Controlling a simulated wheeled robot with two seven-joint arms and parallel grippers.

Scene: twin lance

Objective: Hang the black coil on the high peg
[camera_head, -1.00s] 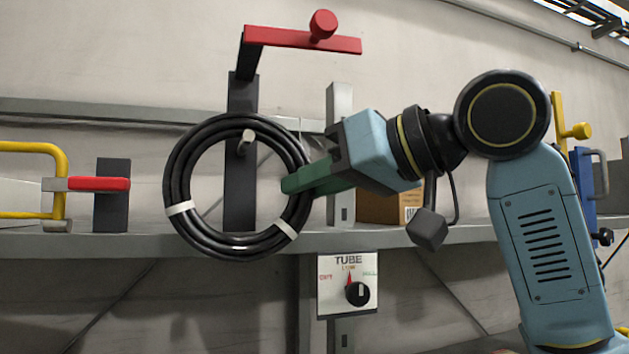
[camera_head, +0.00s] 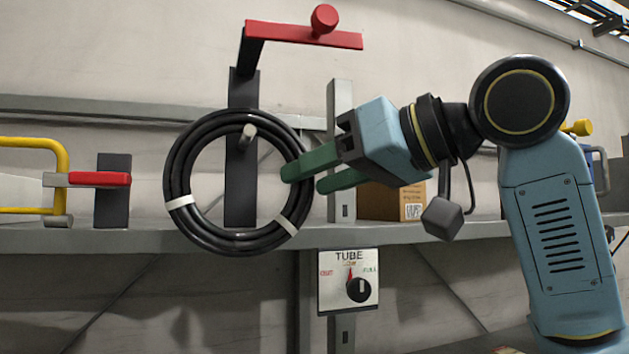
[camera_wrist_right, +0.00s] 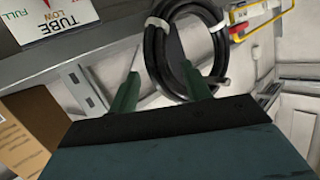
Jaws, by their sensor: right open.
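The black coil (camera_head: 180,165), a ring of black hose with white bands, hangs upright in front of a dark post (camera_head: 240,190). The pale-tipped peg (camera_head: 248,133) on this post passes through the ring, close under its upper inner edge. Whether they touch is hard to tell. My right gripper (camera_head: 303,178) is open at the ring's right side, its green fingers apart, one overlapping the hose in view. The right wrist view shows the coil (camera_wrist_right: 157,52) between and beyond the open fingers (camera_wrist_right: 165,85). My left gripper is out of view.
A red bar with a knob (camera_head: 305,36) juts out above the post. A yellow-framed red clamp (camera_head: 98,179) is at left. A cardboard box (camera_head: 385,202) sits on the grey shelf (camera_head: 130,240) behind my right gripper. A TUBE dial panel (camera_head: 348,281) is below.

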